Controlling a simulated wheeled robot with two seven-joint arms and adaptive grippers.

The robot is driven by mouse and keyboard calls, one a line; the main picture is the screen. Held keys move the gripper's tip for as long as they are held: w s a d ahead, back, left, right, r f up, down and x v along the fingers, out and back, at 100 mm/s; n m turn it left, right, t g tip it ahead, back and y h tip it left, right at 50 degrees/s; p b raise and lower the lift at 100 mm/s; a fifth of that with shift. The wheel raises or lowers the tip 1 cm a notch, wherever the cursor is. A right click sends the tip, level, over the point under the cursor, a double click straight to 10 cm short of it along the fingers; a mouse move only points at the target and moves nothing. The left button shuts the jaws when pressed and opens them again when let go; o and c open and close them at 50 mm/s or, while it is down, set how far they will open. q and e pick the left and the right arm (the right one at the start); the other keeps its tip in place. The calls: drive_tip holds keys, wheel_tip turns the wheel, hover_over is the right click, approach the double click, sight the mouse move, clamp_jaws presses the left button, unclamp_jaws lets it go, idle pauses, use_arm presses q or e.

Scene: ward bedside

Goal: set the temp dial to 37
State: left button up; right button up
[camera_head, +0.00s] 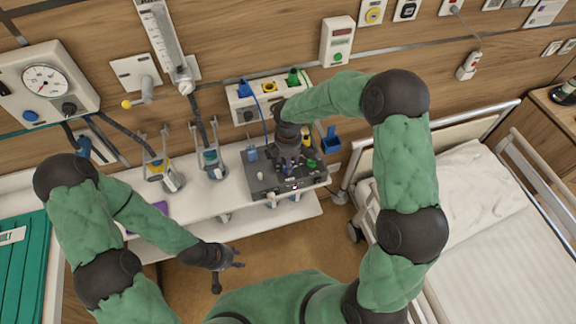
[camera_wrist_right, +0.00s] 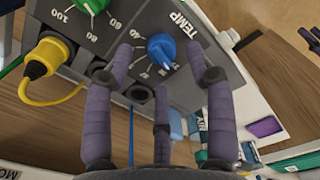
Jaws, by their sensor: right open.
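The blue temp dial (camera_wrist_right: 160,46) sits on the grey panel beside the word TEMP in the right wrist view. Small numbers ring it, too blurred to read surely, and I cannot tell its setting. My right gripper (camera_wrist_right: 160,60) is open, with two fingers reaching to either side of the dial and a third below it; contact is not clear. In the head view, my right gripper (camera_head: 288,152) is over the grey device (camera_head: 262,187) and hides part of its top. My left gripper (camera_head: 228,264) is open and empty, in front of the shelf.
A green dial (camera_wrist_right: 92,5) and a yellow plug with cable (camera_wrist_right: 45,62) are close to my right fingers. A white wall box (camera_head: 245,112) stands behind the device. The bed (camera_head: 480,240) is at the right; a teal tray (camera_head: 25,270) is at the left.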

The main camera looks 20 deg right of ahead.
drive_tip(key=shift+f, duration=1.55)
drive_tip(key=c, duration=1.1)
